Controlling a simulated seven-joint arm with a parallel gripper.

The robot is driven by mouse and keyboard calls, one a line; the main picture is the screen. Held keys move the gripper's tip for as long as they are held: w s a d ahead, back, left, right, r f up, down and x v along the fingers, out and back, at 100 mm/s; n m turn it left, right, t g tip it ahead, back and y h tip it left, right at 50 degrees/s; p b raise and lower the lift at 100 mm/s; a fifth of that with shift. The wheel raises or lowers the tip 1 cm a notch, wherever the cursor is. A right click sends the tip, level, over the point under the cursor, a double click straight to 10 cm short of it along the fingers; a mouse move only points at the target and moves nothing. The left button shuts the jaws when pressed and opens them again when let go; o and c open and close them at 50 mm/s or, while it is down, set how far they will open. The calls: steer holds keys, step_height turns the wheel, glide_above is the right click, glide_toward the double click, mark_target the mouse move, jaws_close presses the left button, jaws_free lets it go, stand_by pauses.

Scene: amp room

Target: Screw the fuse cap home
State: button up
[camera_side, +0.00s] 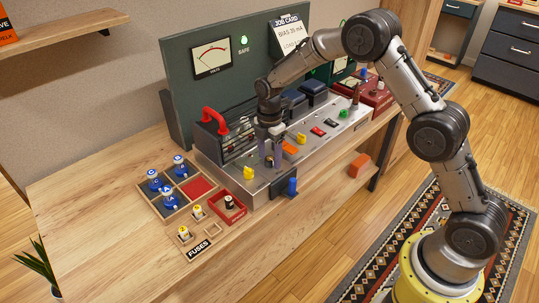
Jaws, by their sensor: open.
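My gripper (273,161) points down over the front left part of the metal amp chassis (312,146), its two fingers apart. Whatever lies between or just behind the fingertips is too small to make out, so I cannot tell whether they touch anything. A small black-topped piece (229,202), which may be the fuse cap, stands in the red tray (236,216) at the chassis's left front. I cannot see a fuse holder clearly. Fuses with yellow marks (197,211) stand in the wooden rack behind the FUSES label (198,250).
Blue-topped valves (154,182) sit in a wooden divided tray at left. A blue knob (292,186) is at the front edge. The bench's left end (90,200) is clear.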

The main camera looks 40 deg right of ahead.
jaws_close()
stand_by(0.3)
